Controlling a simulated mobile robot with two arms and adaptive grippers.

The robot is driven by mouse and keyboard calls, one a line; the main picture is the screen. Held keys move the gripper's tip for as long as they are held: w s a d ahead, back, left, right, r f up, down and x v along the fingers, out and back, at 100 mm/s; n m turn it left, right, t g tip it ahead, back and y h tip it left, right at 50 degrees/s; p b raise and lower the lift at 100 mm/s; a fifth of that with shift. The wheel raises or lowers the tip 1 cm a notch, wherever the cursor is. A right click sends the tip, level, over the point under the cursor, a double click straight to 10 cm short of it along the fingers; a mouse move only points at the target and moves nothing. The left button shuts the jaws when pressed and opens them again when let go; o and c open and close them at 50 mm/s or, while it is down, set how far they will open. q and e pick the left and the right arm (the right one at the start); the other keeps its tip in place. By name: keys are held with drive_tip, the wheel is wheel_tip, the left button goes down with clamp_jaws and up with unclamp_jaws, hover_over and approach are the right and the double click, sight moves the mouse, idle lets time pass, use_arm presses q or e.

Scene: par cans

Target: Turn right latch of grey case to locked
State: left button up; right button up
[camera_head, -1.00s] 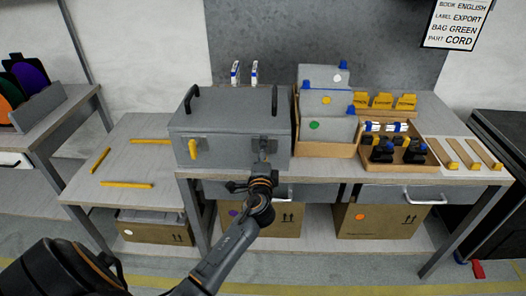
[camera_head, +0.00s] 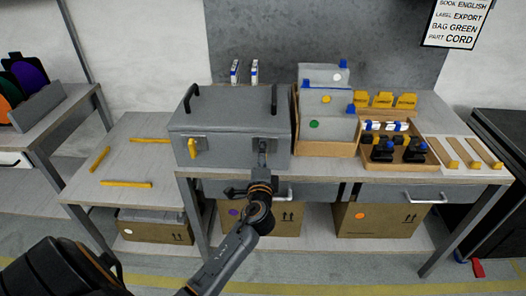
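The grey case (camera_head: 225,142) stands shut on the workbench, with two dark carry handles on its lid. The left latch (camera_head: 193,148) on its front has a yellow lever that stands nearly upright. The right latch (camera_head: 271,143) is a dark plate on the right of the front. Its lever is hidden behind my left gripper (camera_head: 262,152), whose narrow fingers point up at the latch and overlap it in the picture. I cannot tell whether the fingers touch or grip the lever, or how far they are apart. My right gripper is not in view.
A wooden organiser (camera_head: 327,149) with grey dividers stands just right of the case. A tray of black items (camera_head: 398,168) is further right. The lower side table (camera_head: 120,205) holds yellow strips. A drawer handle (camera_head: 425,195) projects from the bench front.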

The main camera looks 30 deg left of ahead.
use_arm(q)
drive_tip(key=v, duration=0.9)
drive_tip(key=shift+s, duration=0.35)
drive_tip(key=shift+d, duration=0.15)
drive_tip(key=s+d+f+n+g+h, duration=0.1)
drive_tip(key=s+d+f+g+h, duration=0.15)
drive_tip(key=f, duration=0.95)
drive_tip(key=s+d+f+g+h, duration=0.2)
drive_tip(key=s+f, duration=0.2)
drive_tip(key=f, duration=0.7)
drive_tip(key=s+d+f+n+g+h, duration=0.1)
drive_tip(key=s+d+f+g+h, duration=0.15)
drive_tip(key=f, duration=0.95)
drive_tip(key=s+f+n+g+h, duration=0.1)
drive_tip(key=s+f+n+g, duration=0.1)
drive_tip(key=s+f, duration=0.4)
drive_tip(key=s+d+f+n+g, duration=0.1)
drive_tip(key=s+f, duration=0.6)
drive_tip(key=s, duration=0.9)
drive_tip(key=s+f+n+g+h, duration=0.1)
drive_tip(key=s+f+n+g, duration=0.3)
drive_tip(key=s+f, duration=0.3)
drive_tip(key=s, duration=0.4)
drive_tip(key=shift+s+d+f+h, duration=0.25)
drive_tip(key=shift+s+h, duration=0.05)
drive_tip(key=shift+s, duration=0.05)
